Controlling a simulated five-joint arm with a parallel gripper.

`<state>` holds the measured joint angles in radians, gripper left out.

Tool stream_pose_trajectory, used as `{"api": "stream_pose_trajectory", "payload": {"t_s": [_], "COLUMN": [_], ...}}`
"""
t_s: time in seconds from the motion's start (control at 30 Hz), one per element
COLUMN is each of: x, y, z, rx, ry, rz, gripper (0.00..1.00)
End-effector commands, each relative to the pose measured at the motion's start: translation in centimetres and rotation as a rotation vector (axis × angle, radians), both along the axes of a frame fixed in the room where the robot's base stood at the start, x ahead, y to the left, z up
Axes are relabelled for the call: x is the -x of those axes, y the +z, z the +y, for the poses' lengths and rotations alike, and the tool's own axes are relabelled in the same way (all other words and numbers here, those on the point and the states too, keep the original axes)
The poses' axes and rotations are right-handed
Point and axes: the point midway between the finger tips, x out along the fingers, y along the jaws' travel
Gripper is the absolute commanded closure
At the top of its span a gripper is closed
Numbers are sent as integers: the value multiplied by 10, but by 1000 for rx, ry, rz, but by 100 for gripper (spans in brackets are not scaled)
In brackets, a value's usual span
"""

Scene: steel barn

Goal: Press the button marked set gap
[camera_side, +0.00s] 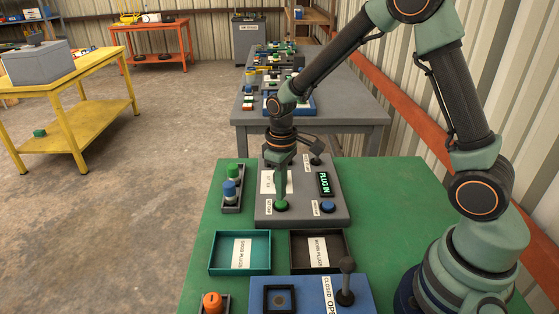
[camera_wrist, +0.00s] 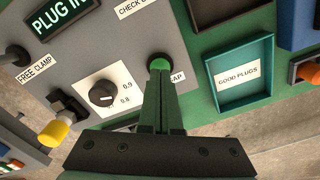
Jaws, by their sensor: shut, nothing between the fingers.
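The grey tester box (camera_side: 300,208) stands on the green table. A green button (camera_side: 281,206) is at its near left corner, and my gripper (camera_side: 281,199) points straight down at it with its fingers together and empty. In the wrist view the button (camera_wrist: 158,61) shows just past the fingertips (camera_wrist: 159,72). Its label (camera_wrist: 177,76) is partly hidden behind the fingers; only the end, "AP", reads clearly. I cannot tell whether the tips touch the button or whether it is pressed down. The display (camera_wrist: 62,16) reads "PLUG IN".
A blue button (camera_side: 328,207) is right of the green one. A dial (camera_wrist: 102,93) marked 0.9 and 0.8 is on the box. Teal (camera_side: 214,252) and dark (camera_side: 346,250) trays lie in front. A small rack (camera_side: 232,208) with plugs stands left.

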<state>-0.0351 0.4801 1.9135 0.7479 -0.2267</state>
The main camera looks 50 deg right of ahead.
Motion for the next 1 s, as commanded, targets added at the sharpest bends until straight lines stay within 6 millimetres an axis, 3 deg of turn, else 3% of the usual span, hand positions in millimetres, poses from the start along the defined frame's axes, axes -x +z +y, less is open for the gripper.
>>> {"api": "stream_pose_trajectory", "payload": {"t_s": [1.0], "x": [0], "y": [-9], "z": [0], "rx": [0], "ry": [0], "rz": [1], "gripper": [100]}}
